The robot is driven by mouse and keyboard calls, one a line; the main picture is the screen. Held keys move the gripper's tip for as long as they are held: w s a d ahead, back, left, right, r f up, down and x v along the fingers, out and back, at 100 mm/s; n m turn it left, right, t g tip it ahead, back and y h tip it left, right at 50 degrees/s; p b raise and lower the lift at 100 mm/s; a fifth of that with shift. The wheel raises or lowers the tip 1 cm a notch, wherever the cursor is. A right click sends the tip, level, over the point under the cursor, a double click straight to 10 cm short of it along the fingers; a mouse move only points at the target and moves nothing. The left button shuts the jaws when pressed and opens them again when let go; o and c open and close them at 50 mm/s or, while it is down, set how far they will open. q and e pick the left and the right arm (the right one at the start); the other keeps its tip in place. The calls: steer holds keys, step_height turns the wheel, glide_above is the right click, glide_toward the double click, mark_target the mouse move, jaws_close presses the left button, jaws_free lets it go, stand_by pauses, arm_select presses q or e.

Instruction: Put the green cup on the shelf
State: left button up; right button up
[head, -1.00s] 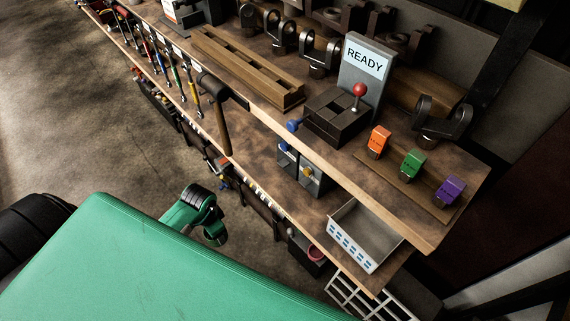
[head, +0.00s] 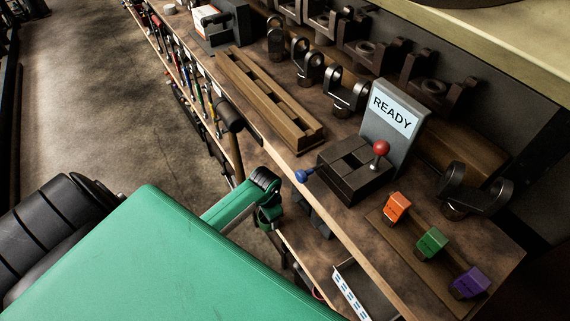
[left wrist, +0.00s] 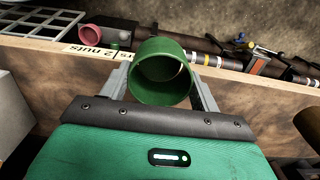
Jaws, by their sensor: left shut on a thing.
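In the left wrist view, the green cup (left wrist: 162,75) sits between the two grey fingers of my left gripper (left wrist: 162,84), which is shut on it. Its open mouth faces the camera, and it looks empty. Behind it is a wooden shelf edge (left wrist: 215,85) with a label reading "2 nuts". I cannot tell whether the cup touches the wood. A lower shelf (head: 300,252) shows partly below the bench top there.
A pink cup (left wrist: 90,34) and a pale grid rack (left wrist: 35,22) lie beyond the shelf edge. The bench top (head: 330,185) holds a READY sign (head: 392,112), a lever box (head: 350,170) and orange, green and purple blocks. A hammer (head: 229,118) hangs at its edge.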

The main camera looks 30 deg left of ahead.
arm_select(q)
steer(key=w, duration=0.1)
steer(key=w+d, duration=0.1)
steer(key=w, duration=0.1)
steer(key=shift+w+d, duration=0.25)
steer(key=shift+w+d+f, duration=0.2)
steer(key=shift+w+d, duration=0.1)
steer(key=shift+w, duration=0.35)
steer(key=shift+w+d+f, duration=0.2)
steer(key=shift+w+d, duration=0.05)
steer(key=shift+w, duration=0.35)
steer(key=shift+f, duration=0.3)
arm_select(e)
steer(key=shift+s+d+f, duration=0.2)
steer(key=shift+s+f, duration=0.05)
steer(key=shift+s, duration=0.25)
arm_select(q)
steer(key=shift+f, duration=0.15)
arm_select(e)
steer(key=shift+f, duration=0.1)
arm_select(q)
steer(key=o, duration=1)
arm_select(e)
steer(key=shift+w+a+r, duration=0.15)
steer(key=shift+w+r, duration=0.15)
steer(key=shift+w, duration=0.15)
